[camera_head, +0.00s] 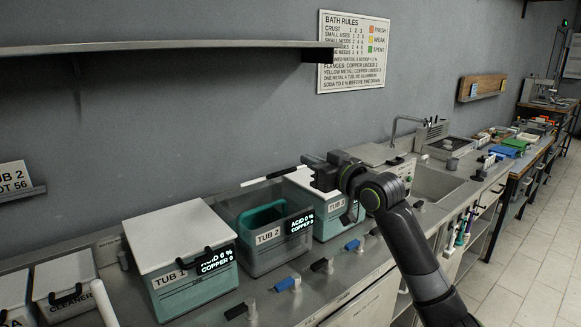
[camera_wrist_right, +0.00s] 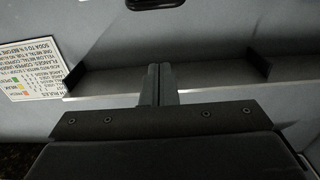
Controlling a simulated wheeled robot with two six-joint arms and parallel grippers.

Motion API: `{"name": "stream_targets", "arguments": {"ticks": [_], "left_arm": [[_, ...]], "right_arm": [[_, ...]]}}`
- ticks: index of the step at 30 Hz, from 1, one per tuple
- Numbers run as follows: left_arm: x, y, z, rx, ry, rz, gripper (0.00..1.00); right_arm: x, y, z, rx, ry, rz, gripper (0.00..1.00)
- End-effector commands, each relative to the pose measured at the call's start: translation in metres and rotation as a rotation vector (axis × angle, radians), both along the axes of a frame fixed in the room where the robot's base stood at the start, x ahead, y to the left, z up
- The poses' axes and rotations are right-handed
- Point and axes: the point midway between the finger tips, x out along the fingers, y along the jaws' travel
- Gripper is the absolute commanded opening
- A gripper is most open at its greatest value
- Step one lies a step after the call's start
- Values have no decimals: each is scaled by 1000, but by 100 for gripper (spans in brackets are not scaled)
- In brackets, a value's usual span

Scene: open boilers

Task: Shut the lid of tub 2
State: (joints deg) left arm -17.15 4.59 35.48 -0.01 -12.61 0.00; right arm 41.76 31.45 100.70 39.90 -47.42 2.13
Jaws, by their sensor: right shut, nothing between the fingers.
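Tub 2 (camera_head: 268,259) is a grey tub in the middle of the counter in the head view, with its top open and a teal insert inside. Above its back edge is a thin white and black strip (camera_head: 254,182), which looks like its raised lid seen nearly edge-on. I cannot tell the lid's exact tilt. My right gripper (camera_head: 308,161) is beside the strip's right end, above the tubs, pointing left; contact cannot be told. In the right wrist view its fingers (camera_wrist_right: 160,83) are together and empty. My left gripper is out of view.
Tub 1 (camera_head: 190,290), with a white lid closed, stands left of tub 2. Tub 3 (camera_head: 333,225) stands right of it, partly behind my arm. A wall shelf (camera_head: 170,46) hangs above. Several blue- and black-handled taps line the counter front. A sink (camera_head: 437,182) lies to the right.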

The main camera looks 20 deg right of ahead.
Motion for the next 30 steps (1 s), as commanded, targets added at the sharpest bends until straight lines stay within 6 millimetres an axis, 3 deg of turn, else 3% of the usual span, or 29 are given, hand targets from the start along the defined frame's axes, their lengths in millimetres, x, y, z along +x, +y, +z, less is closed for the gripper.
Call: {"name": "stream_targets", "arguments": {"ticks": [19,24,30], "left_arm": [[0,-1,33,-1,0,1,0],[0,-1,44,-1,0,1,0],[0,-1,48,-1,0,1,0]], "right_arm": [[87,33,2,1,4,0,0],[78,29,-22,-2,6,0,0],[74,28,-35,-2,2,0,0]]}}
